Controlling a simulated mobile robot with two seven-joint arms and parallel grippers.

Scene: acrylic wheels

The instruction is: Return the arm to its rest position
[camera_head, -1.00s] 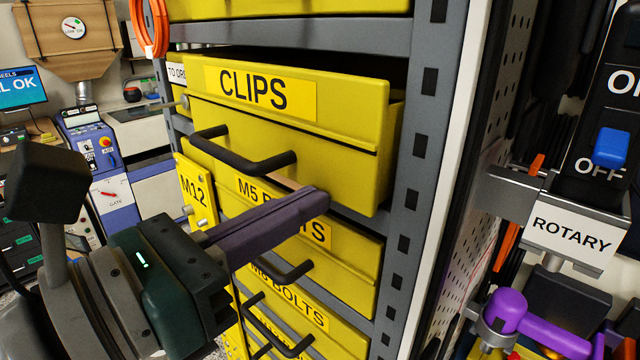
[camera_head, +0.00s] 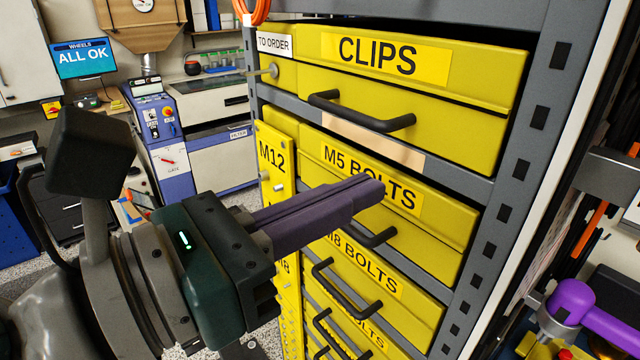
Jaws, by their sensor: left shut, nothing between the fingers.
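My left gripper (camera_head: 368,192) comes in from the lower left, with its dark purple fingers together and nothing between them. Its fingertips show in front of the yellow M5 BOLTS drawer (camera_head: 440,220), near that drawer's black handle (camera_head: 378,237). I cannot tell whether they touch the drawer. The CLIPS drawer (camera_head: 480,105) sits above it in the rack. My right gripper is not in view.
The grey perforated rack post (camera_head: 525,130) stands right of the drawers. A purple-handled tool (camera_head: 575,300) is at the lower right. A blue machine (camera_head: 160,130) and a screen reading ALL OK (camera_head: 85,58) stand at the back left. Speckled floor shows between.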

